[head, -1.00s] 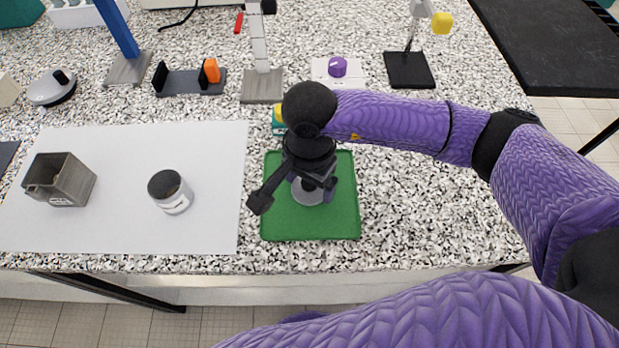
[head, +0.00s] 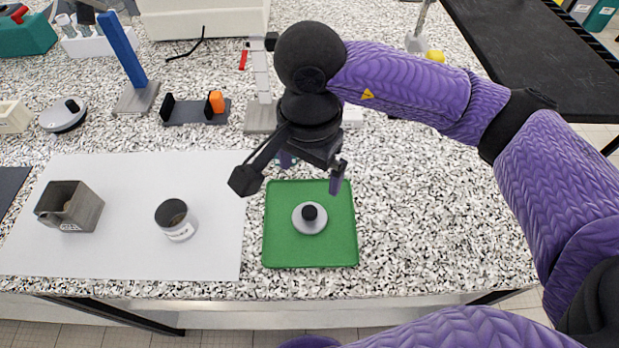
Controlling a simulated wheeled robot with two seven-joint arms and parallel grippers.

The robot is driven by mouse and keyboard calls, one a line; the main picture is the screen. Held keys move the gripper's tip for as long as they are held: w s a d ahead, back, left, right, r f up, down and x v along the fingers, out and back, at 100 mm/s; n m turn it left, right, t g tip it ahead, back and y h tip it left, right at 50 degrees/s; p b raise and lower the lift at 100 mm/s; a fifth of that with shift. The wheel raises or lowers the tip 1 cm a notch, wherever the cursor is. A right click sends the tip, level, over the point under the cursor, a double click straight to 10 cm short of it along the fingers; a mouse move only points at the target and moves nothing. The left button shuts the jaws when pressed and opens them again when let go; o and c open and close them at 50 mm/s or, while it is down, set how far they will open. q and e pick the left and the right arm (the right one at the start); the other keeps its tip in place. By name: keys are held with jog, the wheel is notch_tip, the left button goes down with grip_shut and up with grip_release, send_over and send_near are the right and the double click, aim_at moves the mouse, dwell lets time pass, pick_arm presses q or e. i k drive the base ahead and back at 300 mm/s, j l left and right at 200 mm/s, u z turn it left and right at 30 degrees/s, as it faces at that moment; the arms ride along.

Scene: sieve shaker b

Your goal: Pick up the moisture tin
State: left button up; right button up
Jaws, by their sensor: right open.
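A round grey metal piece with a black knob (head: 310,217) lies on the green tray (head: 340,250). A small jar with a dark lid and a pale label (head: 176,220) stands upright on the white sheet (head: 120,255). I cannot tell for certain which thing is the moisture tin. My right gripper (head: 312,174) is open and empty, with its fingers pointing down above the tray's far edge. It is apart from the grey piece and hides part of the bench behind it. My left gripper is not in view.
A grey open box (head: 70,207) sits left of the jar. Behind are a blue upright on a plate (head: 122,50), a dark holder with an orange part (head: 196,110) and a pale column on a base (head: 260,118). The bench right of the tray is clear.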

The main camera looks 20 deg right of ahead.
aim_at(173, 215)
jog(key=k, duration=1)
